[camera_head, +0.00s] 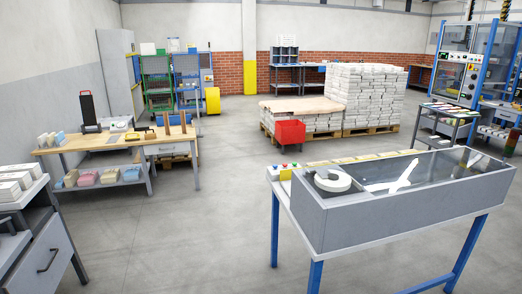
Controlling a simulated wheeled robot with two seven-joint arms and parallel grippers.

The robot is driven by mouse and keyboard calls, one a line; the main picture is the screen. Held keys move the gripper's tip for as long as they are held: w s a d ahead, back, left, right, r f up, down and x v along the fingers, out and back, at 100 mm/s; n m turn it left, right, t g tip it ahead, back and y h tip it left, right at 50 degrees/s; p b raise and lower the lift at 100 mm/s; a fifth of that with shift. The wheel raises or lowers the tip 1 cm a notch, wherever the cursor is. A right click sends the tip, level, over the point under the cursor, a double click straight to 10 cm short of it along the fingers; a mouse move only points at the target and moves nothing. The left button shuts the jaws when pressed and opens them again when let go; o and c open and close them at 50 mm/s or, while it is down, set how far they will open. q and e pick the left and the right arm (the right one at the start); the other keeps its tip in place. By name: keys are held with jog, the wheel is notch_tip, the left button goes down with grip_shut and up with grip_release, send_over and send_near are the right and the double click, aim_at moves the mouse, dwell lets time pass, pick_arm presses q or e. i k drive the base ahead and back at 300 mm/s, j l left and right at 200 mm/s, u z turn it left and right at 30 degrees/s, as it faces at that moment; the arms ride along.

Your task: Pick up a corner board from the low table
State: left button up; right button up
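A table with a wooden top (80,148) stands at the left. Two narrow brown upright pieces, which look like corner boards (166,123), stand near its right end, the second (183,121) beside the first. They are small in view, so their exact shape is hard to tell. Neither of my grippers shows in the head view, so I cannot see whether they are open or shut.
A grey machine with a clear cover (400,205) on blue legs fills the right foreground. A grey drawer cabinet (45,255) stands at the near left. Pallets of stacked newspapers (365,95) and a red bin (290,132) are farther back. The floor between is clear.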

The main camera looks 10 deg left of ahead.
aim_at(182, 112)
jog(key=i+j+u, duration=0.3)
jog(key=i, duration=0.3)
jog(key=i+j+u, duration=0.3)
jog(key=i, duration=0.3)
jog(key=i+l+u, duration=0.1)
jog(key=i+u, duration=0.15)
jog(key=i, duration=1.85)
jog(key=i+j+z, duration=0.1)
jog(key=i, duration=1.3)
jog(key=i+l+u, duration=0.1)
jog(key=i, duration=0.4)
jog(key=i+l+u, duration=0.15)
jog(key=i+l, duration=0.25)
jog(key=i, duration=0.1)
